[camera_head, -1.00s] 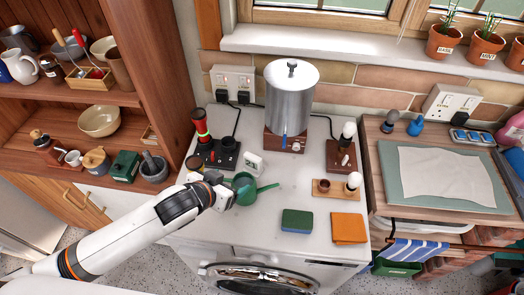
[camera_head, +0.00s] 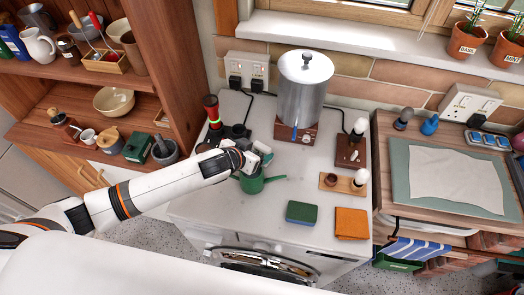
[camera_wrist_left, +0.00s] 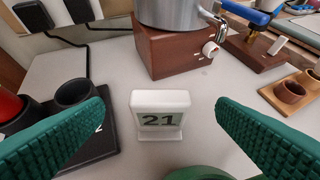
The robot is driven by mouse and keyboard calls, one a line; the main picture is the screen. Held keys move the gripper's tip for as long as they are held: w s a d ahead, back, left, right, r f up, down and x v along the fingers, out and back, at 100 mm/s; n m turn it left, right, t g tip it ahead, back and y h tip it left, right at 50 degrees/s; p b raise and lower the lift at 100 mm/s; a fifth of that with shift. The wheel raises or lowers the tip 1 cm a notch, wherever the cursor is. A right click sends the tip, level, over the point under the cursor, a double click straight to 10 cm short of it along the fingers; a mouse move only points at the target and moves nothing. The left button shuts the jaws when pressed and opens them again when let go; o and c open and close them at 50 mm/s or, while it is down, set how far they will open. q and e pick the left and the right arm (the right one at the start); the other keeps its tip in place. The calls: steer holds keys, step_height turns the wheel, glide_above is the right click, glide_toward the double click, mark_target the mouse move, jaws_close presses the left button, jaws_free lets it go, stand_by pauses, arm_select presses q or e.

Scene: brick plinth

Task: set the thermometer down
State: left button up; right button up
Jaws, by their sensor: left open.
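The thermometer is a small white block showing a dark "21" on a pale green panel. It stands upright on the white worktop in the left wrist view (camera_wrist_left: 160,113). My left gripper (camera_head: 256,160) is open, its green ribbed fingers spread on either side of the thermometer in the wrist view, with a gap on both sides and touching neither face. In the head view the thermometer (camera_head: 263,148) is partly hidden by the gripper. My right gripper is not in view.
A green can (camera_head: 250,184) stands just in front of the left gripper. A black stand with cups (camera_wrist_left: 80,135) is to the left. A metal urn on a wooden base (camera_head: 298,131) is behind. A green sponge (camera_head: 302,212) and orange cloth (camera_head: 351,223) lie in front right; worktop between is clear.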

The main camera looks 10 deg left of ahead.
mark_target(261, 147)
arm_select(q)
steer(key=shift+x, duration=1.75)
steer(key=shift+c, duration=0.2)
steer(key=shift+r, duration=0.1)
steer(key=c, duration=1.1)
